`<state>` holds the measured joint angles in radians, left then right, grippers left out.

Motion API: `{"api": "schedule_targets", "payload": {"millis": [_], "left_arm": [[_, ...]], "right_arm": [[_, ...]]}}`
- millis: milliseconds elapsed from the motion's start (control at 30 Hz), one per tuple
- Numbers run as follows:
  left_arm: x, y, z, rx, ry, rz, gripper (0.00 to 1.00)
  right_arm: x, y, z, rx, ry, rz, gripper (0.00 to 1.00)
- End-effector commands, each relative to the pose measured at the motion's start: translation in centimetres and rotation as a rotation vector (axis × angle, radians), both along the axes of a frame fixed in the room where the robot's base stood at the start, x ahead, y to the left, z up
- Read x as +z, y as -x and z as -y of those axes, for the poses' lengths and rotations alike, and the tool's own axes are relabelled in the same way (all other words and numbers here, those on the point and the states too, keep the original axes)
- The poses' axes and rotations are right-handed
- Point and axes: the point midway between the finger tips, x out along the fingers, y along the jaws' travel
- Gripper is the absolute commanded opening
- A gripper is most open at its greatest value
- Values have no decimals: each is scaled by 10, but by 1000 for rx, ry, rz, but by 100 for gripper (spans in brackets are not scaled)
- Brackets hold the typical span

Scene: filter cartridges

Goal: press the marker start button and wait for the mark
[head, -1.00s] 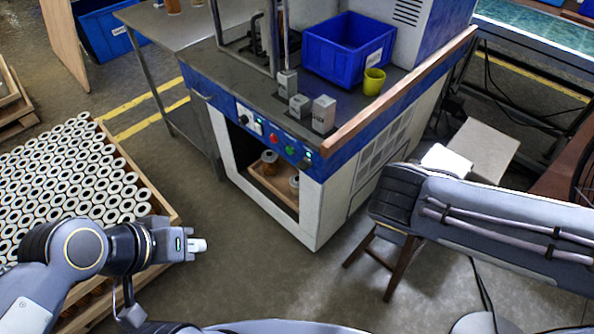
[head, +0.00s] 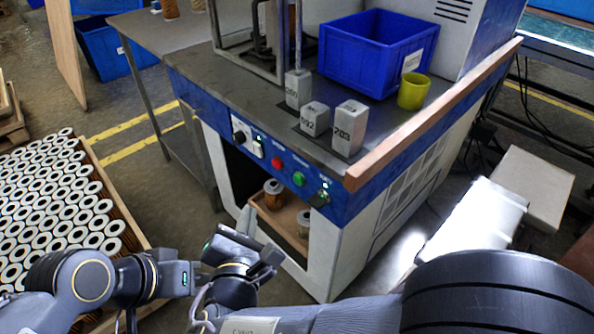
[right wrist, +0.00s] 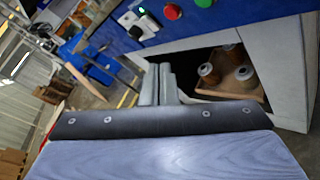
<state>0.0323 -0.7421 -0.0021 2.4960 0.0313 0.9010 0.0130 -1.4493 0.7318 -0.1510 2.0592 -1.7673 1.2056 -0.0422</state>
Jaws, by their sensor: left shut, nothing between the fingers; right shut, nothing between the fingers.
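The blue control panel (head: 215,115) on the front of the bench machine carries a red button (head: 277,162), a green button (head: 299,179) and a black switch with a green light (head: 322,197). Their labels are too small to read. The red button (right wrist: 173,12) and green button (right wrist: 203,3) show at the top of the right wrist view. My right gripper (head: 246,220) is shut and empty, below and left of the buttons, apart from the panel. Its closed fingers (right wrist: 160,84) show in the right wrist view. My left gripper (head: 194,278) is shut, partly hidden behind the right one.
Three grey numbered blocks (head: 348,128), a blue bin (head: 350,50) and a yellow cup (head: 413,91) stand on the bench top. A wooden rail (head: 430,115) edges it. Cartridges stand in a tray (head: 270,222) in the opening below. A pallet of cartridges (head: 125,220) is at left.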

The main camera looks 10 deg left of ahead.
Motion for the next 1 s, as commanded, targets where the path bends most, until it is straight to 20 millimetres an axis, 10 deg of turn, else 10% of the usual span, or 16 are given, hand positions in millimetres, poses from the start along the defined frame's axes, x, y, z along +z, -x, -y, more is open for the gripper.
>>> {"api": "schedule_targets", "payload": {"millis": [467,1000], "left_arm": [[0,0,0,0,0,0,0],[-8,0,0,0,0,0,0]], "right_arm": [[0,-6,5,-2,-1,-1,0],[-2,-60,48,-4,-3,-2,0]]}}
